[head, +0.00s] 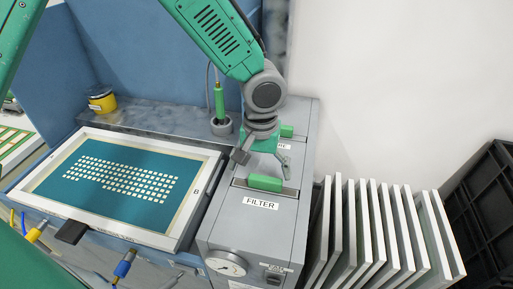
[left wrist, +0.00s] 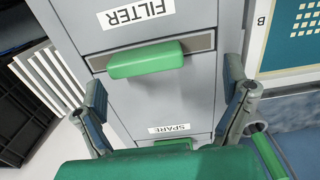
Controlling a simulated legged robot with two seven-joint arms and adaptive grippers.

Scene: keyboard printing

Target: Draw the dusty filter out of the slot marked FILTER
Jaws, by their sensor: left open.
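The slot marked FILTER is in the top of the grey cabinet (head: 240,222). A green handle (head: 265,183) sits across this slot, above the FILTER label (head: 261,203). The handle also shows in the left wrist view (left wrist: 145,59), with the label (left wrist: 136,13) beside it. The filter's body is hidden inside the slot. My left gripper (head: 263,164) is open and empty just behind the handle, its fingers spread to either side. In the left wrist view the fingers (left wrist: 165,105) stand apart with the handle ahead between them, not touching. My right gripper is not in view.
A second green handle (left wrist: 170,143) marked SPARE lies behind the first. A framed screen (head: 195,185) lies left of the cabinet. Upright panels (head: 375,235) and a black crate (head: 490,200) stand right. A green tool (head: 219,105) stands in a holder left of my gripper.

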